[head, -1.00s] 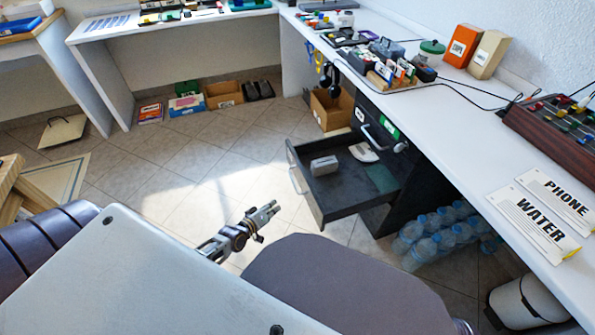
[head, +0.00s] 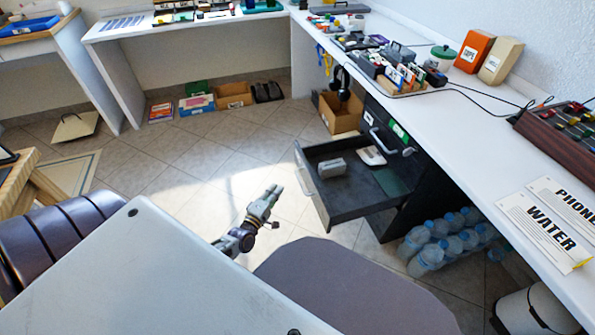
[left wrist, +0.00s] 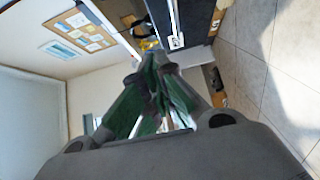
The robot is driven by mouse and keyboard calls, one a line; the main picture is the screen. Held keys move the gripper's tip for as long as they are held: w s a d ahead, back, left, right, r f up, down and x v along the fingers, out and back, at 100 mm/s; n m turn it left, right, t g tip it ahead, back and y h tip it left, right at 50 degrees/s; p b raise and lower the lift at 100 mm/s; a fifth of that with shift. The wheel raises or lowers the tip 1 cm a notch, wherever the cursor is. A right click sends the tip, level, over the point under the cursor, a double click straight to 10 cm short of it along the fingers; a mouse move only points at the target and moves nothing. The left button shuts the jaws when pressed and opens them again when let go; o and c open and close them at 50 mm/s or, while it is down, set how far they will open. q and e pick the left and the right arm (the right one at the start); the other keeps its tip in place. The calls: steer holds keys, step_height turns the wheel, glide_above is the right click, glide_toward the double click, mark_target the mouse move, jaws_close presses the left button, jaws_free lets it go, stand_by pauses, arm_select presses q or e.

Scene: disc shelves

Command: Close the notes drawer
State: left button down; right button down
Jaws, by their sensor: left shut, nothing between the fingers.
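The drawer (head: 362,205) is pulled out of a dark cabinet (head: 432,188) under the white counter, its front facing left with a pale handle (head: 302,178). It holds a small grey box, a pale flat item and a dark green patch. I cannot read a notes label on it. My left gripper (head: 273,196) is shut and empty, just left of the drawer front, with a visible gap between them in the picture. Its fingers fill the middle of the left wrist view (left wrist: 160,95). My right gripper is not in view.
Water bottles (head: 445,240) stand on the floor right of the cabinet. A cardboard box (head: 340,112) is behind it. A rounded grey-purple seat-like surface (head: 350,285) lies below the drawer. The tiled floor left of the drawer is clear.

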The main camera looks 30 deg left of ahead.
mark_target(303, 161)
arm_select(q)
steer(key=shift+w, duration=0.1)
stand_by(0.4)
